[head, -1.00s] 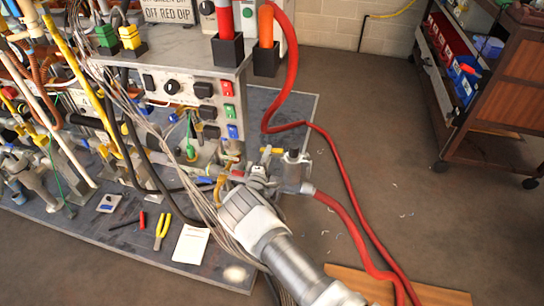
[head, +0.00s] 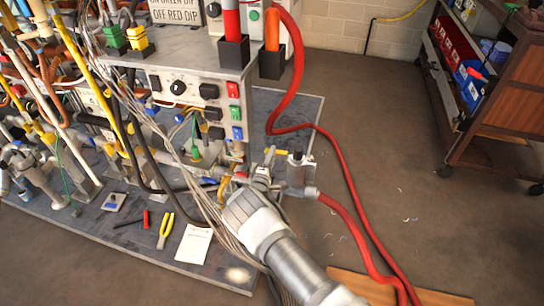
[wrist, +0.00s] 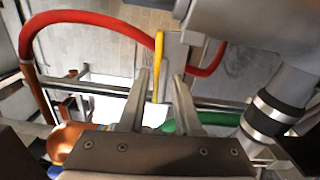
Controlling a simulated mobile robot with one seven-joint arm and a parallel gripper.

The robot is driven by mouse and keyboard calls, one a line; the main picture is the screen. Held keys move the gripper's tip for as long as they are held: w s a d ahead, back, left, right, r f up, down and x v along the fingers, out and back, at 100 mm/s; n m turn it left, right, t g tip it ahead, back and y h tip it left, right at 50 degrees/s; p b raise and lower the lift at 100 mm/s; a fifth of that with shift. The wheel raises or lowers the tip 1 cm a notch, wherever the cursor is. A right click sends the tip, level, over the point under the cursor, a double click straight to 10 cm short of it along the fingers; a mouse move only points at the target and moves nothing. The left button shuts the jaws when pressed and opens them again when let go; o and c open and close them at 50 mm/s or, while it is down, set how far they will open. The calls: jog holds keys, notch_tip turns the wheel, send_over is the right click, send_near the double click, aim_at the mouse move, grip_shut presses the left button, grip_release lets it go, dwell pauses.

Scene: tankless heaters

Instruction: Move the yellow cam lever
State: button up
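The yellow cam lever (head: 279,152) is a small bar beside a grey coupling (head: 298,171) on the end of the red hose, at the bench's right side in the head view. In the wrist view the lever (wrist: 158,66) is a thin upright yellow strip just beyond my fingertips, lying between the two finger lines. My gripper (wrist: 161,77) is open, with a clear gap between its fingers. In the head view my gripper (head: 266,167) is just left of the coupling, and the fingers are small there. I cannot tell whether a finger touches the lever.
A red hose (head: 350,205) runs from the coupling across the floor. A grey control box (head: 190,95) with knobs and buttons stands behind my gripper. Thin cables hang close to my wrist. Pliers (head: 165,231) and a white paper (head: 193,244) lie on the bench. The floor at right is mostly clear.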

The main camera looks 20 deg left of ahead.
jog(key=s+p, duration=0.5)
jog(key=s, duration=1.2)
jog(key=shift+s, duration=0.2)
